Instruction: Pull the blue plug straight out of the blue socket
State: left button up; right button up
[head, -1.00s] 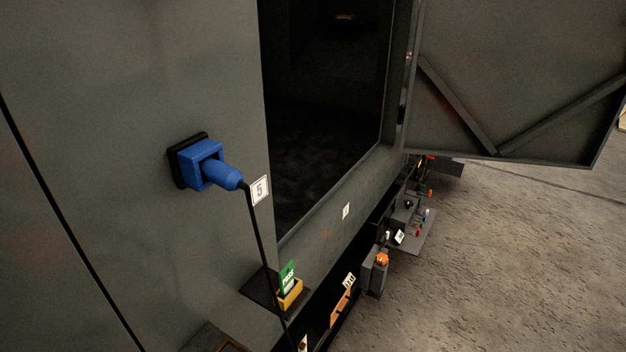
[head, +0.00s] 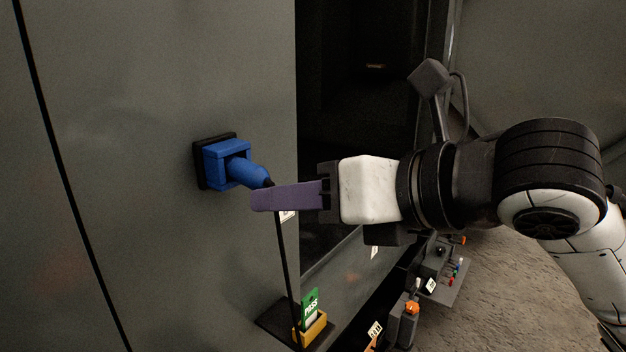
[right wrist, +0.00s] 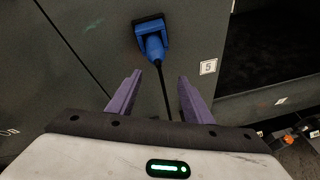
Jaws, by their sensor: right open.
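The blue plug (head: 250,175) sits in the blue socket (head: 222,160) on the grey enclosure wall, with a black cable hanging from its end. The plug (right wrist: 155,47) and socket (right wrist: 150,29) also show in the right wrist view, ahead of the jaws. My right gripper (head: 262,198) comes in from the right with purple fingers, its tips close by the cable end of the plug. In the right wrist view the right gripper (right wrist: 157,85) is open, with the cable running between its fingers and the plug beyond the tips. My left gripper is not in view.
A dark open doorway (head: 350,110) lies right of the socket wall. Below, a yellow holder (head: 313,328) carries a green card (head: 310,306). A control shelf (head: 445,278) with several small knobs juts out at lower right. A label marked 5 (right wrist: 208,67) is right of the plug.

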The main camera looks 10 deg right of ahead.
aim_at(262, 174)
notch_tip(262, 174, up, 5)
jog(key=s+d+n, duration=0.1)
jog(key=s+n, duration=0.2)
jog(key=n, duration=0.3)
jog(key=shift+t+h, duration=0.3)
jog(key=shift+h, duration=0.1)
jog(key=b+x, duration=0.1)
jog(key=x, duration=0.9)
jog(key=shift+w+d+r, duration=0.1)
jog(key=shift+w+d, duration=0.05)
grip_shut()
jog(key=shift+s+d, duration=1.9)
jog(key=shift+d, duration=0.05)
jog(key=shift+s+d+p, duration=0.2)
jog(key=shift+s+p, duration=0.05)
jog(key=shift+p, duration=0.05)
